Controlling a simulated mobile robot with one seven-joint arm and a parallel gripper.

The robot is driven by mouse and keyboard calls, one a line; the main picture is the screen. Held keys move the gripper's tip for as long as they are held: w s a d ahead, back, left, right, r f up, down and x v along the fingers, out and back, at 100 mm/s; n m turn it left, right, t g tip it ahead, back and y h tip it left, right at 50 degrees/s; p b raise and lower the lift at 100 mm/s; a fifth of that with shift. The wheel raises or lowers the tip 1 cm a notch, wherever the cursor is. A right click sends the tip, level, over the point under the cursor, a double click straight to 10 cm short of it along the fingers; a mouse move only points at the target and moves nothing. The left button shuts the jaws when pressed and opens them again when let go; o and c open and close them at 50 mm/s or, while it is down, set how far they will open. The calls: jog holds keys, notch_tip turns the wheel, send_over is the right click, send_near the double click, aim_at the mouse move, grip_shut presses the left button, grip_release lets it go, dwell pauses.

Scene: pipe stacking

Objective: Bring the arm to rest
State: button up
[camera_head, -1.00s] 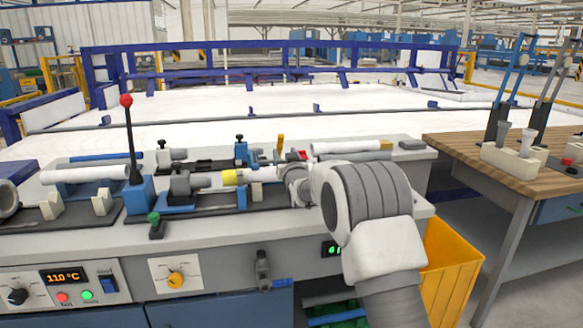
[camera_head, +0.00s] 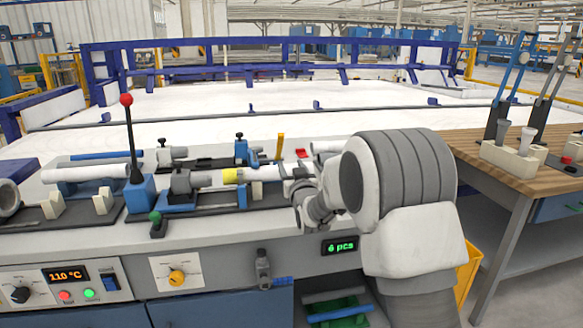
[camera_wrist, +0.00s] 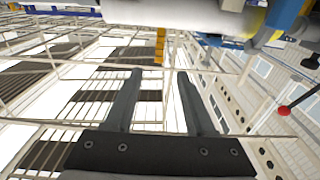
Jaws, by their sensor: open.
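My gripper (camera_wrist: 159,73) is open in the wrist view, with two dark fingers apart and nothing between them. In the head view my arm reaches over the right part of the grey bench (camera_head: 240,228), and its bulky wrist hides most of the gripper. A white pipe (camera_head: 265,173) with a yellow band (camera_head: 231,176) lies in the fixture left of my gripper. A white pipe (camera_wrist: 150,12) also crosses the top of the wrist view, beyond the fingertips. I cannot tell whether the gripper touches anything in the head view.
A lever with a red ball (camera_head: 126,100) stands upright on the bench at left. Another white pipe (camera_head: 85,174) lies there. A wooden table (camera_head: 500,150) with levers is at right. A yellow bin (camera_head: 466,272) is partly hidden behind my arm. A green tray (camera_head: 337,313) sits below the bench.

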jog(key=shift+r, duration=0.1)
jog(key=s+d+r+m+g+h, duration=0.1)
jog(key=s+d+r+g, duration=0.25)
jog(key=s, duration=0.55)
jog(key=s+d+r+g+h, duration=0.1)
jog(key=s+d+r+g, duration=0.1)
jog(key=s+d, duration=0.45)
jog(key=s+d+f+g+h, duration=0.1)
jog(key=s+f+g, duration=0.1)
jog(key=s, duration=0.9)
jog(key=s+d+f+m+g, duration=0.1)
jog(key=s+f+g, duration=0.2)
jog(key=s, duration=0.8)
jog(key=s+d+f+g+h, duration=0.1)
jog(key=s+d+f+g, duration=0.1)
jog(key=s, duration=0.9)
notch_tip(320, 180, up, 23)
jog(key=p, duration=2.2)
jog(key=shift+w+a+p, duration=0.25)
jog(key=shift+w+p, duration=0.1)
